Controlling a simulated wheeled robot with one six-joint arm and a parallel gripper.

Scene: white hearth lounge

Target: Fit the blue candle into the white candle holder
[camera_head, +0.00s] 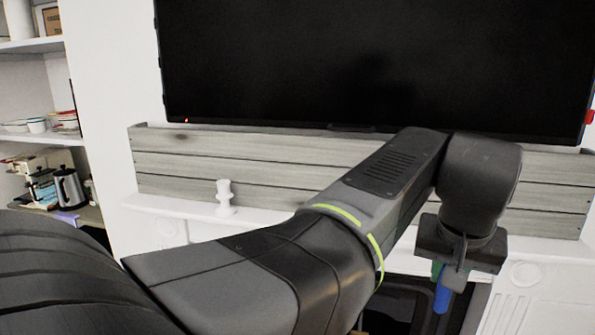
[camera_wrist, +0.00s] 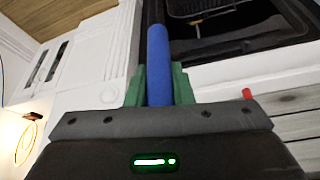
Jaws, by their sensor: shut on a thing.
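The white candle holder (camera_head: 225,197) stands upright on the white mantel shelf, left of the middle in the head view. It is not seen in the wrist view. The blue candle (camera_head: 442,298) hangs downward from my gripper (camera_head: 446,272) at the right of the head view. In the wrist view the blue candle (camera_wrist: 159,65) sticks out between the green fingers of my gripper (camera_wrist: 160,84), which are shut on it. The candle and gripper are in front of the mantel, well to the right of the holder and apart from it.
A grey wooden plank box (camera_head: 240,160) runs along the mantel (camera_head: 165,206) behind the holder. A large black television (camera_head: 370,60) is above it. A dark fireplace opening (camera_head: 405,305) lies below. Shelves (camera_head: 35,131) with cups and a kettle (camera_head: 69,188) stand at left.

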